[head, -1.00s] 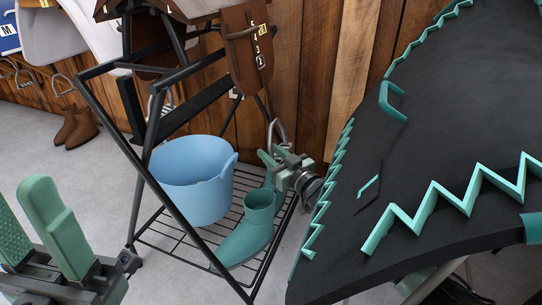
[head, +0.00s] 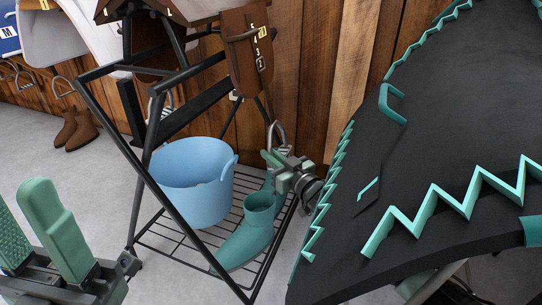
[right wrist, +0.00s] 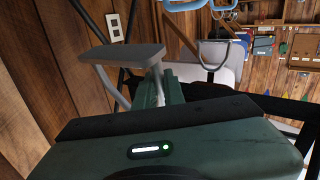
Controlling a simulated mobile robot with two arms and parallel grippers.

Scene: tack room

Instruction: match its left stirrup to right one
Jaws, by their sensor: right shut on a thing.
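The saddle on the black metal stand shows only its lower part at the top of the head view. Its brown strap (head: 249,50) has numbers and a small metal buckle. A grey metal stirrup (head: 276,132) hangs below it, by the wooden wall. My right gripper (head: 277,158) is shut on this stirrup above the green boot. In the right wrist view the stirrup's flat grey tread (right wrist: 122,53) stands out beyond the gripper. Another stirrup (head: 160,104) hangs farther left, partly behind the stand's bars. My left gripper (head: 22,205) is open and empty at the lower left.
A blue bucket (head: 190,180) and a green boot (head: 246,240) stand on the stand's wire shelf (head: 190,246). A black surface with teal zigzag trim (head: 440,110) fills the right side. Brown boots (head: 75,130) stand at the far left. Grey floor is clear between.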

